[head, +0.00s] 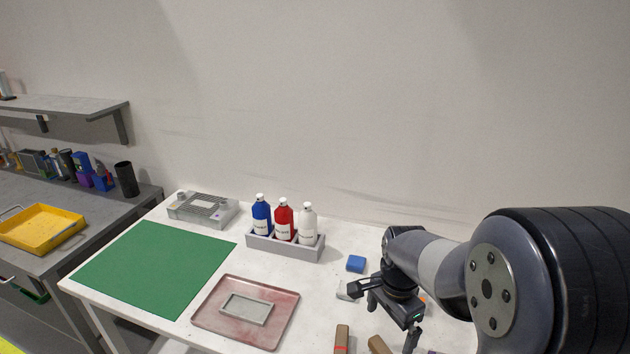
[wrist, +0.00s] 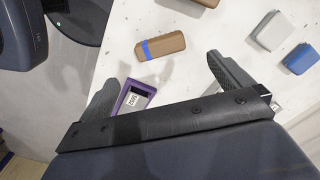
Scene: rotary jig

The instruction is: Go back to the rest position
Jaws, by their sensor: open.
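My gripper (head: 392,322) is over the right part of the white table (head: 330,285) in the head view. In the wrist view its two fingers (wrist: 165,85) are spread wide apart, and nothing is held between them. A brown block with a blue band (wrist: 160,46) lies on the table beyond the fingertips. A purple-framed box with a white label (wrist: 132,98) lies beside the left finger, partly hidden by the gripper body. My arm hides the right end of the table in the head view.
A blue block (head: 356,263) lies behind my gripper; a block with a red band (head: 342,338) lies at the front edge. Bottles stand in a grey rack (head: 285,247). A reddish tray (head: 208,316), green mat (head: 155,265) and grey device (head: 203,208) occupy the left. A grey block (wrist: 270,31) shows in the wrist view.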

